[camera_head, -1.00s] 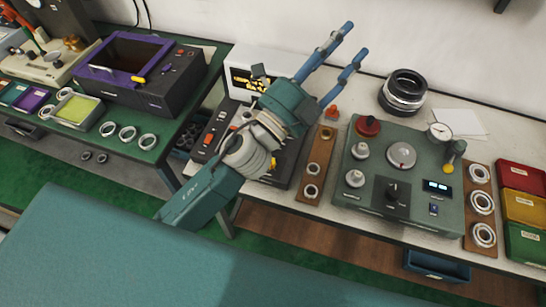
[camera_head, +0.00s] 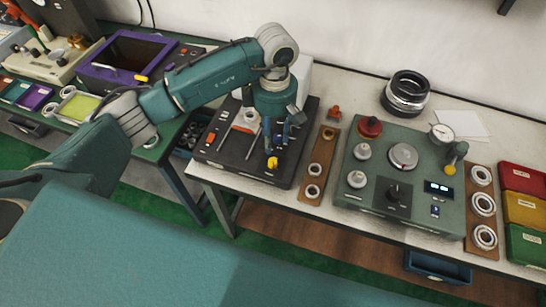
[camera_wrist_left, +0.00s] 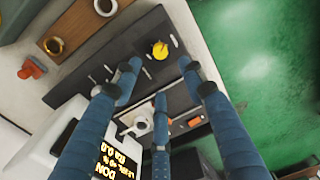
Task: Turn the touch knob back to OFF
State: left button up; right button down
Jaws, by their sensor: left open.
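A small yellow knob (camera_head: 272,163) stands near the front right of a black device (camera_head: 230,160) on the white bench. The yellow knob also shows in the left wrist view (camera_wrist_left: 160,49), beyond my fingertips. Its label and pointer are too small to read. My left gripper (camera_head: 278,143) points down over the black device, just behind the yellow knob. In the left wrist view its three blue fingers (camera_wrist_left: 158,78) are spread open with nothing between them, apart from the knob. My right gripper is out of view.
A wooden strip with rings (camera_head: 318,165) lies between the devices. A white display box (camera_wrist_left: 108,150) stands behind the black device. Coloured bins (camera_head: 524,210) are at far right.

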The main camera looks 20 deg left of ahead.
aim_at(273, 161)
pick_arm(q)
jog(key=f+p, duration=0.1)
jog(key=f, duration=0.2)
jog(key=f+p, duration=0.1)
jog(key=f, duration=0.2)
jog(key=f+p, duration=0.1)
jog(key=f, duration=0.2)
jog(key=shift+s+d+f, duration=0.15)
jog(key=shift+s+f, duration=0.05)
jog(key=shift+s, duration=0.05)
jog(key=shift+f, duration=0.5)
jog(key=shift+c, duration=0.2)
grip_shut()
